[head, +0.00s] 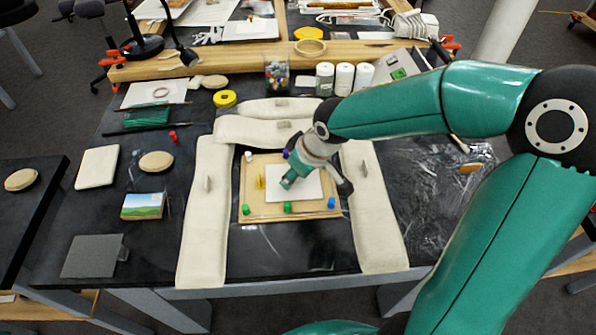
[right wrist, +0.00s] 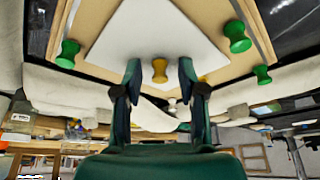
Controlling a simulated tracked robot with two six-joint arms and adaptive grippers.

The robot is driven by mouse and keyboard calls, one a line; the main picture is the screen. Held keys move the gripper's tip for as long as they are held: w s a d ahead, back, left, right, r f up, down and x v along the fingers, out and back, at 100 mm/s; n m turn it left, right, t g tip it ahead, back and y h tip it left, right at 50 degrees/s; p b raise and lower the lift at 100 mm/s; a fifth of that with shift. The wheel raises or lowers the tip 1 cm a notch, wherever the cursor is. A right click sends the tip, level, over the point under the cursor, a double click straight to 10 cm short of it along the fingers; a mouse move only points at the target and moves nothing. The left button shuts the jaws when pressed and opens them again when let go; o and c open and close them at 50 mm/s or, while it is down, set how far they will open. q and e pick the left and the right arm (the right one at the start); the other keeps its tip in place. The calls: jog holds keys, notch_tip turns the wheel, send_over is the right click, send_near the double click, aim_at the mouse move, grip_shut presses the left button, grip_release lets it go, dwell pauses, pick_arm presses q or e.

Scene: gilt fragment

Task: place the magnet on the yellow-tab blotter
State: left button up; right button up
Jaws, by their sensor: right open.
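A light wooden board (head: 247,208) with a white sheet (head: 308,188) lies on the dark table between pale padded strips. Small spool-shaped pieces stand around it: yellow (head: 260,182), green (head: 287,207) and blue (head: 331,203). I cannot tell which piece is the magnet. No blotter with a yellow tab can be made out for certain. My right gripper (head: 317,185) is open above the sheet. In the right wrist view a yellow piece (right wrist: 159,70) appears between the open fingertips (right wrist: 159,82), with no visible contact. My left gripper is not in view.
Pale padded strips (head: 205,220) flank the board. A grey plate (head: 92,256), a small landscape picture (head: 143,206) and a cream pad (head: 97,167) lie at left. White-topped jars (head: 344,78) stand behind. Clear wrapping (head: 425,185) covers the table at right.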

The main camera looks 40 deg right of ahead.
jog(key=v, duration=1.2)
dwell(0.3)
